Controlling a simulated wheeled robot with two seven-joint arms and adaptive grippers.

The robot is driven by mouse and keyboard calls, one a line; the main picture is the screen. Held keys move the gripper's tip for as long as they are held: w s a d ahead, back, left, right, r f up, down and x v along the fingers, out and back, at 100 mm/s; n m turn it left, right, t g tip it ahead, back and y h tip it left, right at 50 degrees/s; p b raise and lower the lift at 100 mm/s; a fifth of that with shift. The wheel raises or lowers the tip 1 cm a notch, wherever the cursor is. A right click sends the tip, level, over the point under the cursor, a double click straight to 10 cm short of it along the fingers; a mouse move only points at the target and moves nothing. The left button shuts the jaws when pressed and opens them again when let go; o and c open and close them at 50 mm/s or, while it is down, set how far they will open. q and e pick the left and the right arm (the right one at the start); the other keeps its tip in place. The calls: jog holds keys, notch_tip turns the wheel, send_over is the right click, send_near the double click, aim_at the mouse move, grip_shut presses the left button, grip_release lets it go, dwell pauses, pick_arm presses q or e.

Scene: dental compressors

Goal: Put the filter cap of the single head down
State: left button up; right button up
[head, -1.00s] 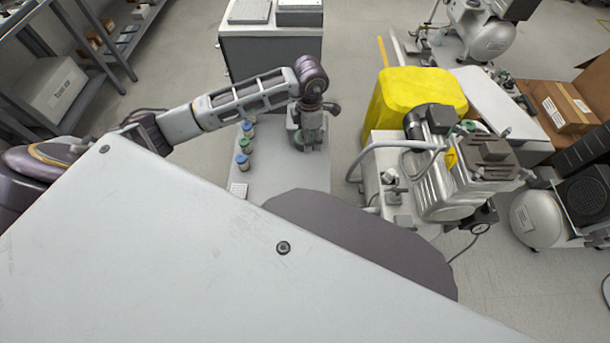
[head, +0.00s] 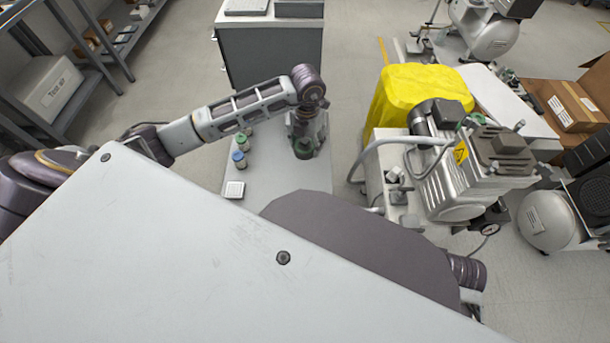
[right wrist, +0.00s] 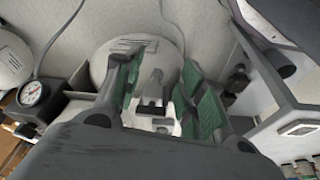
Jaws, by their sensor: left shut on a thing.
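My left gripper (head: 304,147) points down over the pale bench top (head: 305,178), near its right edge. Its green-padded fingers are shut on the filter cap, which is mostly hidden between them. I cannot tell whether the cap touches the bench. The compressor (head: 450,165) with silver finned motor and grey hose stands to the right, apart from this gripper. In the right wrist view, my right gripper (right wrist: 160,98) has its green-padded fingers spread, with nothing clearly held. A rounded pale tank (right wrist: 135,65) lies beyond them.
Small bottles with blue (head: 239,156) and green (head: 241,139) caps stand left of the left gripper. A small white block (head: 234,190) lies near them. A yellow cover (head: 410,90) and a grey cabinet (head: 270,50) stand behind. The bench front is clear. A gauge (right wrist: 33,93) shows beside the tank.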

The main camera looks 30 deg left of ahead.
pick_arm(q)
jog(key=shift+s+a+f+n+b, duration=0.15)
jog(key=shift+f+n+b, duration=0.7)
jog(key=shift+n, duration=0.55)
jog(key=shift+w+a+f+n+b, duration=0.1)
jog(key=shift+f+n+b, duration=0.65)
jog(key=shift+n, duration=0.65)
pick_arm(e)
jog(key=s+a+t+y, duration=0.1)
jog(key=s+a+y, duration=0.1)
jog(key=a, duration=0.4)
jog(key=shift+a+r, duration=0.15)
jog(key=shift+r, duration=0.2)
pick_arm(q)
jog(key=shift+f, duration=0.2)
notch_tip(320, 180, down, 6)
jog(key=shift+f+b, duration=0.1)
jog(key=shift+b, duration=0.85)
pick_arm(e)
jog(key=shift+t+y, duration=0.4)
jog(key=shift+y, duration=0.1)
jog(key=f, duration=0.3)
jog(key=a+f, duration=0.1)
jog(key=shift+w+a+f, duration=0.1)
jog(key=shift+w+f, duration=0.15)
jog(key=shift+f, duration=0.1)
